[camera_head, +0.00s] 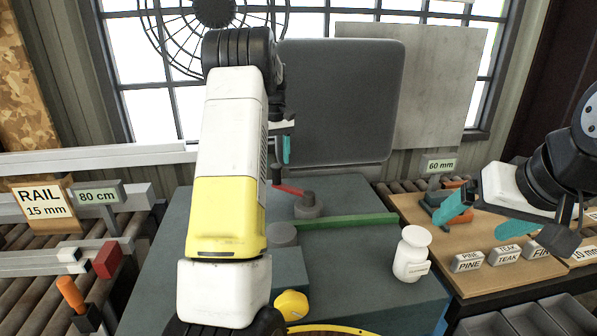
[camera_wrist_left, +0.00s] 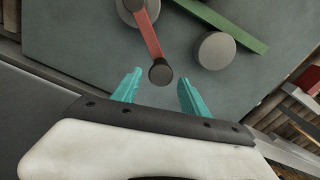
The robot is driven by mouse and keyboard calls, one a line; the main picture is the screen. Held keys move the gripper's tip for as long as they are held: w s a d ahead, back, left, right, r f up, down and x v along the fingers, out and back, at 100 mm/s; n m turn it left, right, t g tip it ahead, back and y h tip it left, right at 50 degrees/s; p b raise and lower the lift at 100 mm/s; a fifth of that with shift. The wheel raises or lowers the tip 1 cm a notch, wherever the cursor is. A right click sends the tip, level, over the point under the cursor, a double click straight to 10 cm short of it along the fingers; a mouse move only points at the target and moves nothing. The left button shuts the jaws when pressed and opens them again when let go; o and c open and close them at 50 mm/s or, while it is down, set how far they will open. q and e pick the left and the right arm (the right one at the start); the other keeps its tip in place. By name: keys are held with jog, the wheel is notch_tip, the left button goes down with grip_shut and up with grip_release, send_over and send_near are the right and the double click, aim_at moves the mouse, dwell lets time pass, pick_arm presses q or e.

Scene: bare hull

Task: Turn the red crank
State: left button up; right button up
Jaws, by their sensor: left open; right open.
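The red crank (camera_head: 289,190) sits on the dark teal table (camera_head: 345,270), with its arm joined to a grey round hub (camera_head: 307,207). In the left wrist view the crank's red arm (camera_wrist_left: 146,35) runs from the hub to a dark round knob (camera_wrist_left: 160,74). My left gripper (camera_wrist_left: 157,84) is open, with the knob between and just beyond its teal fingertips in that picture; I cannot tell whether they touch. In the head view my left arm hides much of this gripper (camera_head: 282,150). My right gripper (camera_head: 487,217) is open and empty above the wooden bench at right.
A green bar (camera_head: 345,221) and a grey disc (camera_head: 283,235) lie near the crank. A white jar (camera_head: 411,254) and a yellow knob (camera_head: 291,305) stand nearer. A dark panel (camera_head: 345,100) rises behind. Labelled blocks (camera_head: 467,262) sit on the right bench (camera_head: 455,240).

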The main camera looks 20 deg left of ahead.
aim_at(276, 173)
pick_arm(q)
notch_tip(276, 173, down, 6)
jog(key=shift+f, duration=0.1)
jog(key=shift+c, duration=0.4)
grip_shut()
dwell(1.2)
